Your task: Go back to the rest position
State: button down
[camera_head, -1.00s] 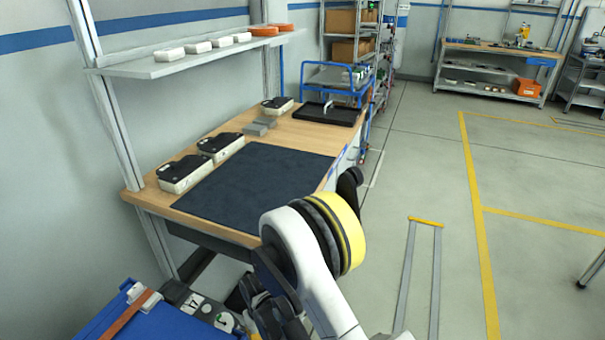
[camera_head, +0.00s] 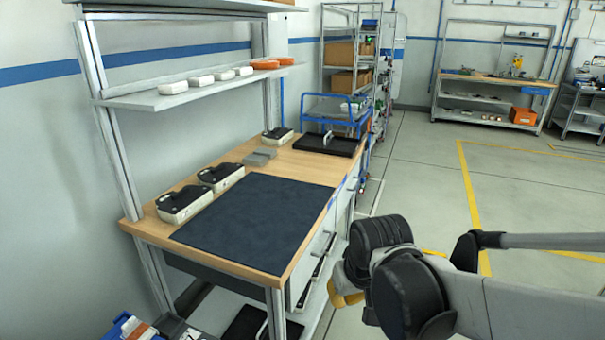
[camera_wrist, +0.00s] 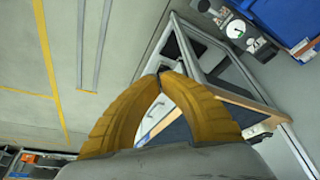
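My gripper shows at the bottom of the wrist view with two yellow fingers (camera_wrist: 160,76). Their tips meet, or nearly so, with nothing seen between them. In the head view, part of the yellow gripper (camera_head: 345,294) shows low, right of the workbench (camera_head: 268,280) and apart from it. My dark wrist and grey arm hide some of it. The workbench has a wooden top with a dark mat (camera_head: 256,220).
Several black-and-white cases (camera_head: 184,204) stand along the bench's wall side. Grey blocks (camera_head: 260,157) and a black tray (camera_head: 327,144) lie farther back. A shelf (camera_head: 190,92) hangs above. Blue bins (camera_head: 125,328) are low at left. The floor (camera_head: 430,180) at right is mostly clear.

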jog(key=s+d+r+m+t+h, duration=0.1)
jog(key=s+d+r, duration=0.4)
jog(key=s+d, duration=0.5)
jog(key=shift+s+m+t, duration=0.85)
jog(key=shift+m+t, duration=0.05)
jog(key=shift+t, duration=0.1)
jog(key=shift+r, duration=0.1)
